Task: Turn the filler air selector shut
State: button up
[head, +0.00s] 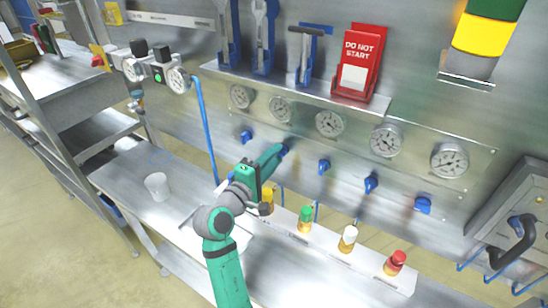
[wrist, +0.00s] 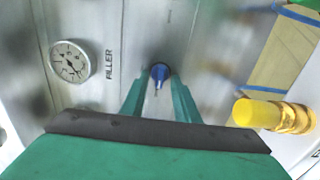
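The blue filler air selector (wrist: 160,72) sits on the steel panel, beside the printed word FILLER in the wrist view. My gripper (wrist: 159,88) points at it with its two green fingers apart, one on each side of the knob's line. The knob shows in the gap at the fingertips; whether the fingers touch it I cannot tell. In the head view my gripper (head: 279,153) reaches the panel in the row of blue knobs, and its fingers mostly hide the selector.
Gauges (head: 329,123) line the panel above the other blue selectors (head: 371,183). Below are capped fittings, including a yellow one (wrist: 258,113) close to my gripper. A red DO NOT START sign (head: 361,62) stands on the shelf. A white cup (head: 157,186) stands on the left bench.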

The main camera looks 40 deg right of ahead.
jog(key=v, duration=1.1)
jog(key=shift+d, duration=0.1)
jog(key=shift+w, duration=0.1)
dwell(0.4)
